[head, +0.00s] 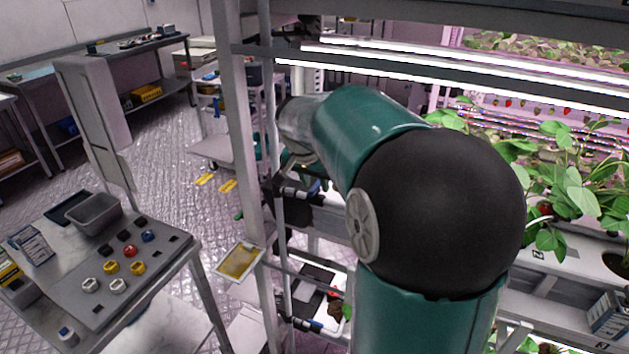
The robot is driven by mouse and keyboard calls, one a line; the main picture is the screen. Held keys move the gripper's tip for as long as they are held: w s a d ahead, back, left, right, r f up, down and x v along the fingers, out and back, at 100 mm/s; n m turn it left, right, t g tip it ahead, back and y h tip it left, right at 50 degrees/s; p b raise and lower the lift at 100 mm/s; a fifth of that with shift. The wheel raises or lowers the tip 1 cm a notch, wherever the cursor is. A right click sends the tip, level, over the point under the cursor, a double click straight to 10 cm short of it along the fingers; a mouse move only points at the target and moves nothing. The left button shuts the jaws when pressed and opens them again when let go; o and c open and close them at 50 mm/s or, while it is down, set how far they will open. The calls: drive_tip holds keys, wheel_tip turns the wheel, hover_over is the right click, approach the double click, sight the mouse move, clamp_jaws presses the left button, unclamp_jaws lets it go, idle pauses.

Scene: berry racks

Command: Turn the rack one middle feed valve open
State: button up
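My green and black arm fills the middle of the head view and covers part of the rack. My gripper cannot be made out; it is hidden behind the arm. The berry rack's upright post (232,130) stands left of the arm, with a thin vertical pipe (271,120) beside it. A dark fitting with light bands (292,191) sits on the pipe at mid height, close to the arm. I cannot tell whether it is the middle feed valve or how any handle is turned. Another fitting with blue parts (300,322) shows lower down.
A bench (170,262) with a grey bin (94,214) and several coloured knobs stands at lower left. A yellow card (239,262) juts out by the post. Leafy strawberry plants (570,190) fill the right. Open floor (165,150) lies behind the bench.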

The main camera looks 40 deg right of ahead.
clamp_jaws()
drive_tip(key=shift+n, duration=0.4)
drive_tip(key=n, duration=0.2)
drive_tip(key=n+t+y, duration=0.1)
drive_tip(key=n, duration=0.1)
drive_tip(key=shift+s+d+t, duration=0.1)
drive_tip(key=shift+d+t, duration=0.05)
drive_tip(key=shift+t, duration=0.15)
drive_tip(key=n+y, duration=0.1)
drive_tip(key=n, duration=0.1)
drive_tip(key=n+y, duration=0.1)
drive_tip(key=n, duration=0.1)
drive_tip(key=shift+d+n+t, duration=0.2)
drive_tip(key=shift+n+t, duration=0.2)
drive_tip(key=n, duration=0.2)
drive_tip(key=n+y, duration=0.1)
drive_tip(key=n, duration=0.1)
drive_tip(key=shift+d+n+y, duration=0.2)
drive_tip(key=shift+n+y, duration=0.1)
drive_tip(key=shift+d+n+g+y, duration=0.1)
drive_tip(key=shift+n+g+y, duration=0.4)
drive_tip(key=shift+n, duration=1.4)
drive_tip(key=shift+y, duration=0.3)
